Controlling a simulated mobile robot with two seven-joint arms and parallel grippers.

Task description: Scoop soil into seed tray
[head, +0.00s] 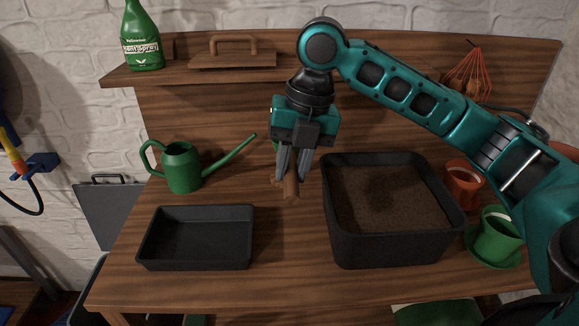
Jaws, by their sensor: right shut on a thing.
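My right gripper (291,180) points down over the middle of the table, between the seed tray and the soil bin. Its fingers are shut on a brown, wood-like handle (291,190). The rest of that tool is mostly hidden, so I cannot tell its full shape. The black seed tray (150,262) lies at the left front of the table and looks empty. The deep black soil bin (390,248) stands to the right of the gripper, with brown soil (385,195) inside. My left gripper is out of view.
A green watering can (184,168) stands behind the tray, its spout reaching toward the gripper. Orange (463,180) and green (495,237) pots stand right of the bin, near my arm. A shelf holds a green spray bottle (142,40) and a wooden float (232,58).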

